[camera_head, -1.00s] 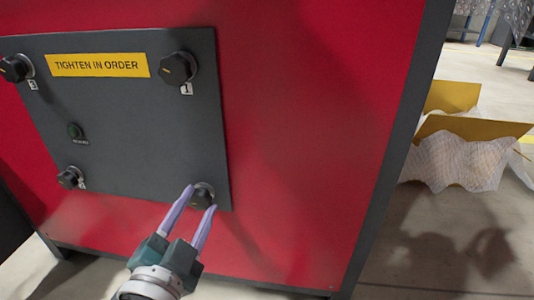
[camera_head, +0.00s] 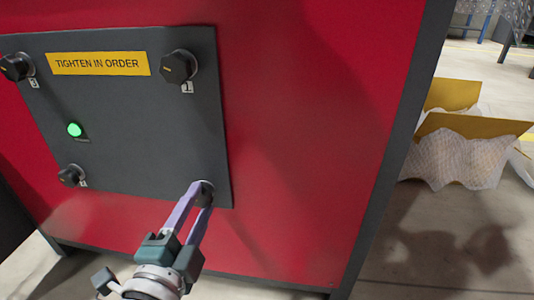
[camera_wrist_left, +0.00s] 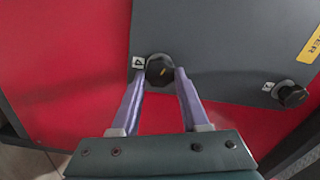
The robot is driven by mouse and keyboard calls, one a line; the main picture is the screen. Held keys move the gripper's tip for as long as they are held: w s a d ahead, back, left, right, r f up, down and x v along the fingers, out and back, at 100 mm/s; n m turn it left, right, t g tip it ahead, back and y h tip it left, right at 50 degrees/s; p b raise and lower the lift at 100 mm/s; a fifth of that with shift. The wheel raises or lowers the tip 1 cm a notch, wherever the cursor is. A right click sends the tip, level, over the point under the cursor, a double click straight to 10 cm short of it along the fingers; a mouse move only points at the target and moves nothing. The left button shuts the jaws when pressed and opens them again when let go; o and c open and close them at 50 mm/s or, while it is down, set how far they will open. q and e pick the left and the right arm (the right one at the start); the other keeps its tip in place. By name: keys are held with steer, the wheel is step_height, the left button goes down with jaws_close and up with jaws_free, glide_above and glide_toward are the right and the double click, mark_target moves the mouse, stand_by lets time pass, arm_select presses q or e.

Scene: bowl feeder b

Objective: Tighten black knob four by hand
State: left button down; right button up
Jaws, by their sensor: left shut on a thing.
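Black knob four (camera_wrist_left: 159,70) sits at the panel corner, beside a white label (camera_wrist_left: 138,62) marked 4 in the left wrist view. It has a small yellow pointer mark. My left gripper (camera_wrist_left: 158,74) has its two purple fingers on either side of the knob and is shut on it. In the head view the left gripper (camera_head: 205,191) reaches up to the lower right corner of the dark panel (camera_head: 130,125), and its fingers largely hide knob four (camera_head: 205,185). My right gripper is not in view.
Other black knobs sit at the upper right (camera_head: 178,66), upper left (camera_head: 15,66) and lower left (camera_head: 70,175). A green lamp (camera_head: 74,130) is lit. A yellow sign (camera_head: 100,64) reads TIGHTEN IN ORDER. Open boxes (camera_head: 465,150) stand on the floor at right.

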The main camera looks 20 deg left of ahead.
arm_select(q)
steer(key=shift+c, duration=2)
jaws_free()
steer(key=shift+s, duration=0.3)
steer(key=p+v, duration=0.2)
steer(key=v, duration=0.7)
steer(key=shift+s+p, duration=0.2)
steer(key=shift+p, duration=0.2)
